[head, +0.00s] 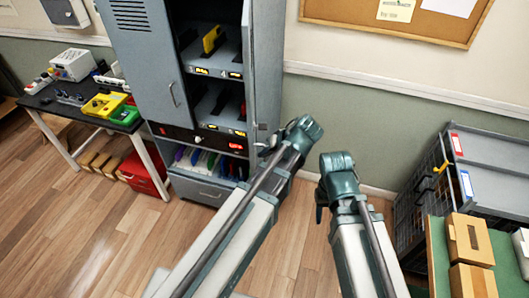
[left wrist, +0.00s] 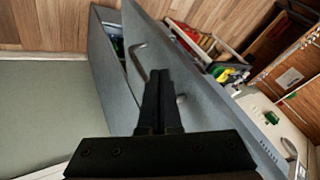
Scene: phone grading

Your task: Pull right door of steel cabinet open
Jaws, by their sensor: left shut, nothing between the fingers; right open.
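The grey steel cabinet (head: 226,168) stands against the wall in the head view. Its right door (head: 268,70) stands swung out, seen at a steep angle, and the shelves behind it are exposed. Its left door (head: 140,65) is closed. My left gripper (head: 266,150) is at the lower part of the right door, shut and empty. In the left wrist view its closed fingers (left wrist: 160,95) lie in front of a blue-grey door panel (left wrist: 215,105) with a bent bar handle (left wrist: 135,50), partly hidden; contact cannot be told. My right gripper (head: 320,208) is open and empty, away from the cabinet.
A dark table (head: 65,108) with yellow and green trays stands left of the cabinet. A red box (head: 145,175) is on the floor beneath it. A wire cage (head: 410,205) and a green-topped table (head: 437,255) stand at the right. Wooden floor lies clear in front.

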